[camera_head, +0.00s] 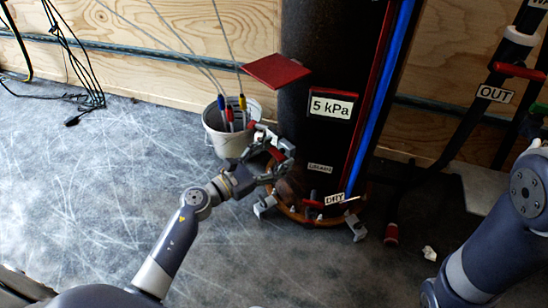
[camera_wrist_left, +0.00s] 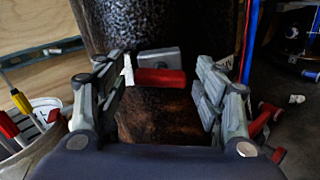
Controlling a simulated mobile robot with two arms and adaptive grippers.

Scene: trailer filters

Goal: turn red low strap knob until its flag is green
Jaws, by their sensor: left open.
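A red knob (camera_wrist_left: 160,78) with a grey block behind it shows low on the dark cylinder in the left wrist view. My left gripper (camera_wrist_left: 165,95) is open, with its fingers on either side of the knob and apart from each other. In the head view my left gripper (camera_head: 277,153) is at the lower left side of the dark cylinder (camera_head: 310,120), and it partly hides the knob. A square red plate (camera_head: 276,70) sticks out at the cylinder's upper left; I see no green flag. My right gripper is out of view.
A white bucket (camera_head: 218,140) with several coloured-handled rods stands close behind my left gripper. The cylinder has labels "5 kPa" (camera_head: 331,107) and "DRY" (camera_head: 334,199), a blue tube (camera_head: 381,95) and clamp feet at its base.

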